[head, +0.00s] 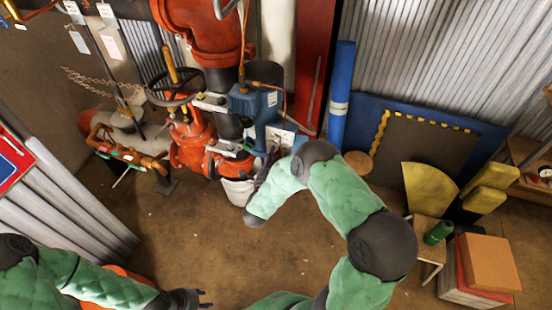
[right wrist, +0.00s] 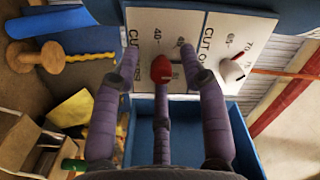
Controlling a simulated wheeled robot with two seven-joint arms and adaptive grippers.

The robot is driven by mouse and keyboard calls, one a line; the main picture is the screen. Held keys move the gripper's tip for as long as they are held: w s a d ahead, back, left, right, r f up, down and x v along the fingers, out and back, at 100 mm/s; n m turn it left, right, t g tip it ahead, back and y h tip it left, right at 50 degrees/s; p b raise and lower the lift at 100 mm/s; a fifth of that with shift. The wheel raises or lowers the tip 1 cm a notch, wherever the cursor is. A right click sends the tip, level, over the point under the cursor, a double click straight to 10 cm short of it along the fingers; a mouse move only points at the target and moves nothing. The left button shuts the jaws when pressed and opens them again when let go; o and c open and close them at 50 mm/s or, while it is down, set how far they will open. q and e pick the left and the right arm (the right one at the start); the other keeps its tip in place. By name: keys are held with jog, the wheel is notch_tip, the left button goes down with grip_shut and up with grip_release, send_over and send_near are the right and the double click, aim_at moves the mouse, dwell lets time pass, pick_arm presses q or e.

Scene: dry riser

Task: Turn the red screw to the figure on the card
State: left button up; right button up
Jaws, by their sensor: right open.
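The red screw (right wrist: 161,69) sits on a white plate (right wrist: 145,30) marked "CUT" with figures such as 40, in the right wrist view. My right gripper (right wrist: 160,62) is open, its purple fingers spread on either side of the screw; I cannot tell whether any finger touches it. In the head view the right gripper (head: 267,168) is at the blue unit (head: 256,104), mostly hidden by my wrist. My left gripper (head: 203,299) is open and empty, low at the left. Pale tags (head: 78,42) hang at upper left, their writing unreadable; I cannot tell which is the card.
Red pipework (head: 192,147) with a black handwheel (head: 178,92) is left of the blue unit. A white bucket (head: 238,190) is below. The middle floor is clear; boxes (head: 490,262) stand at right.

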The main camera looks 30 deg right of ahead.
grip_shut()
jog(key=shift+n, duration=0.4)
jog(key=n+p, duration=0.1)
jog(key=n, duration=0.3)
jog(key=shift+n, duration=0.3)
jog(key=n+p, duration=0.1)
jog(key=n, duration=0.3)
jog(key=shift+s+g+p, duration=0.1)
jog(key=shift+g+p, duration=0.2)
jog(key=shift+g, duration=0.1)
jog(key=n+p, duration=0.1)
jog(key=n, duration=0.4)
jog(key=shift+a+n+g+p, duration=0.1)
jog(key=shift+n+g+p, duration=0.2)
jog(key=shift+p, duration=0.05)
jog(key=shift+s+f+n+p, duration=0.15)
jog(key=shift+n+p, duration=0.45)
jog(key=shift+n, duration=1.5)
